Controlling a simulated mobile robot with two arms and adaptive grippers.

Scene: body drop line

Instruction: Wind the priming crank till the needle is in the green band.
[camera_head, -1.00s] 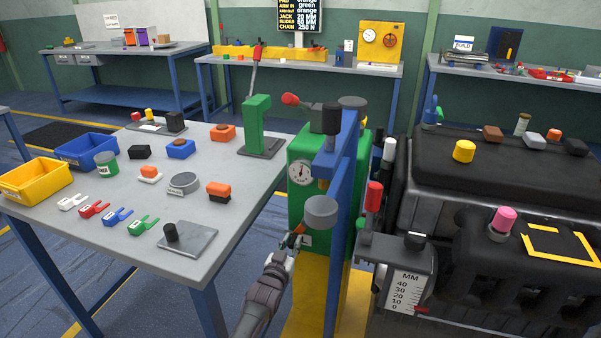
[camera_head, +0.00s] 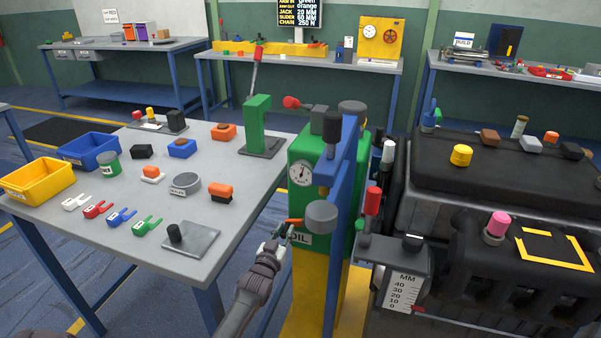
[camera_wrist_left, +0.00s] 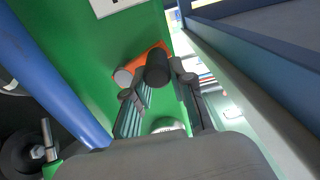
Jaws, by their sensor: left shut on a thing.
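A green oil cabinet (camera_head: 302,150) stands right of the near workbench, with a round white gauge (camera_head: 301,172) on its front. The gauge's needle and band are too small to read surely. Low on the cabinet, the priming crank has an orange arm (camera_head: 295,221), partly hidden by a grey cylinder. In the left wrist view the crank's orange arm (camera_wrist_left: 136,64) and black handle (camera_wrist_left: 157,68) show against the green cabinet. My left gripper (camera_head: 283,234) is shut on the handle; its fingers (camera_wrist_left: 158,88) lie either side of it. My right gripper is not in view.
The near workbench (camera_head: 140,195) with bins and small parts is at the left. A dark engine block (camera_head: 480,180) fills the right.

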